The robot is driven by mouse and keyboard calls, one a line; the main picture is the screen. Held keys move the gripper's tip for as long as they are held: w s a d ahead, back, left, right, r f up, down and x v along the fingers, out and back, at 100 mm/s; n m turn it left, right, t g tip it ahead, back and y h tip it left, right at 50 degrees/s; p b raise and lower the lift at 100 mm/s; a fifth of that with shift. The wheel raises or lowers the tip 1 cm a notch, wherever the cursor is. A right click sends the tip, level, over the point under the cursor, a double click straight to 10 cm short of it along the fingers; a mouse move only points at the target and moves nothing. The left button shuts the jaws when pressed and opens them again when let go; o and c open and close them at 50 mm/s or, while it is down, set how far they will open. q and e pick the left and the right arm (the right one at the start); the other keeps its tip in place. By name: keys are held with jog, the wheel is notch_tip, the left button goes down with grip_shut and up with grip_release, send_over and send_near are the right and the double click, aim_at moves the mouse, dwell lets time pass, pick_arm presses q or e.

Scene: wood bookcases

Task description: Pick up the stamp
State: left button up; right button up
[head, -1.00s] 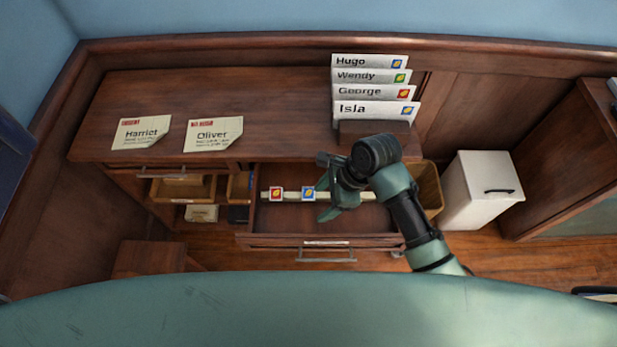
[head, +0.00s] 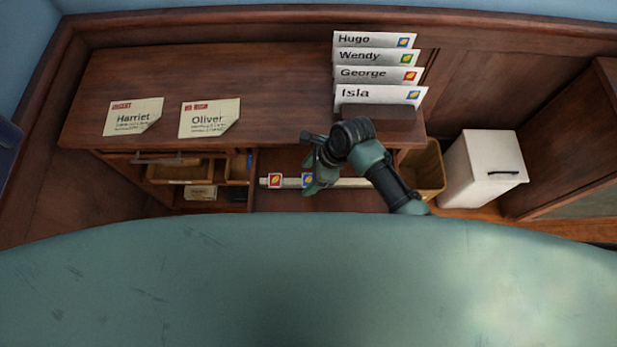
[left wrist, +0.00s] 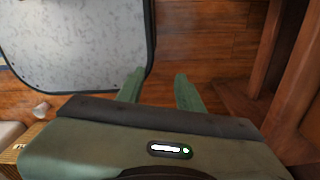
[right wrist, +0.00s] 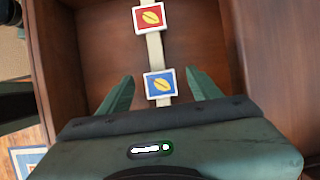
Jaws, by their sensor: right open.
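A blue stamp with a yellow emblem (head: 307,180) and a red stamp with a yellow emblem (head: 275,181) sit on a pale strip in the open drawer. Both stamps also show in the right wrist view, the blue one (right wrist: 160,85) nearer and the red one (right wrist: 152,17) farther. My right gripper (right wrist: 160,75) is open and empty, with the blue stamp showing between its fingers; contact cannot be told. In the head view the right gripper (head: 311,178) partly covers the blue stamp. My left gripper (left wrist: 159,75) is open and empty above the wood floor, out of the head view.
Envelopes named Hugo, Wendy, George and Isla (head: 378,94) stand in a dark holder at the desk's back right. Harriet (head: 133,117) and Oliver (head: 209,118) letters lie on the desktop. A white cabinet (head: 482,170) stands at right. My body hides the drawer's front.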

aim_at(309, 180)
jog(key=c, duration=1.2)
grip_shut()
pick_arm(q)
jog(key=shift+w, duration=0.4)
pick_arm(e)
jog(key=shift+r, duration=0.1)
pick_arm(q)
jog(key=shift+r, duration=0.1)
pick_arm(e)
notch_tip(309, 180, up, 20)
